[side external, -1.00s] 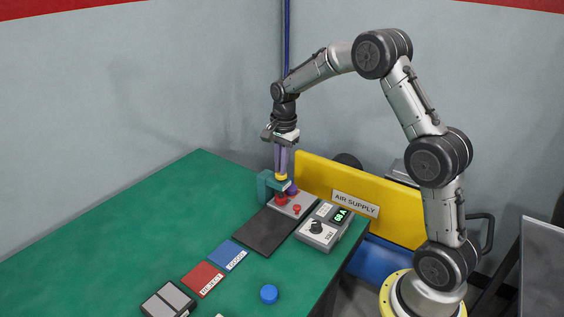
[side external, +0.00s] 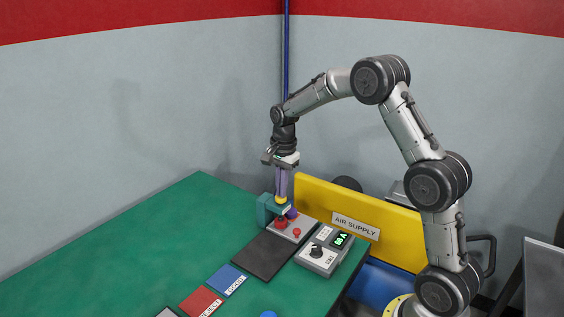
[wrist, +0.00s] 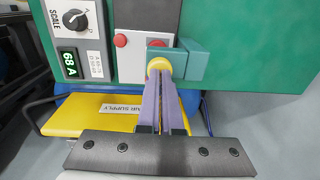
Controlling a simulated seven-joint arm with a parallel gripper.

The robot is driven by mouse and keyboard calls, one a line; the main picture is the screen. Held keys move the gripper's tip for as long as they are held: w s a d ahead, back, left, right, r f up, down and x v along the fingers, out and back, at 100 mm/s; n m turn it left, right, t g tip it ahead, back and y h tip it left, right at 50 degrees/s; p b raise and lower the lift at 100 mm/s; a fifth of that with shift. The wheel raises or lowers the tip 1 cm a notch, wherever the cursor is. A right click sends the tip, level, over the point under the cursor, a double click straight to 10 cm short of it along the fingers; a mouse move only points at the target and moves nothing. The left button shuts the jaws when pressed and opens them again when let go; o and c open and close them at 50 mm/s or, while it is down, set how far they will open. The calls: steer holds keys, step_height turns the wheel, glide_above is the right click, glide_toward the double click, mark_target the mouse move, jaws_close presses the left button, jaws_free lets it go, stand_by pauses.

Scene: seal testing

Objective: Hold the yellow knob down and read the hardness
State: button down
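The yellow knob (side external: 281,200) is on top of the teal tester stand (side external: 265,208) at the far end of the bench; it also shows in the wrist view (wrist: 159,66). My gripper (wrist: 161,84) has its two purple fingers close together, pointing down, with tips against the top of the knob; in the side external view the gripper (side external: 281,194) stands upright over it. I see nothing between the fingers. The green display (wrist: 69,60) on the grey readout box (side external: 320,254) reads 68 A. A dark purple round piece (side external: 292,213) is partly visible beside the stand.
A SCALE dial (wrist: 75,19) and a small label are on the box. Two red parts lie near the stand, one a small button (wrist: 120,40). A dark mat (side external: 265,254), blue GOOD card (side external: 226,279) and red REJECT card (side external: 201,301) lie nearer. The yellow AIR SUPPLY panel (side external: 322,206) stands behind.

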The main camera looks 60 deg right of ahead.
step_height(320, 180, up, 14)
steer(key=shift+s, duration=0.2)
steer(key=shift+a, duration=0.1)
steer(key=s+a+r+n+t, duration=0.2)
steer(key=s+a+r+n, duration=0.1)
steer(key=s+a+r, duration=0.3)
steer(key=s+a+r+n+t, duration=0.1)
steer(key=s+a+r+n, duration=0.1)
steer(key=s+a+r, duration=0.45)
steer(key=s+a+f+n+t, duration=0.2)
steer(key=s+f+n, duration=1.1)
steer(key=s, duration=0.3)
steer(key=shift+a+f, duration=0.15)
steer(key=shift+f, duration=0.15)
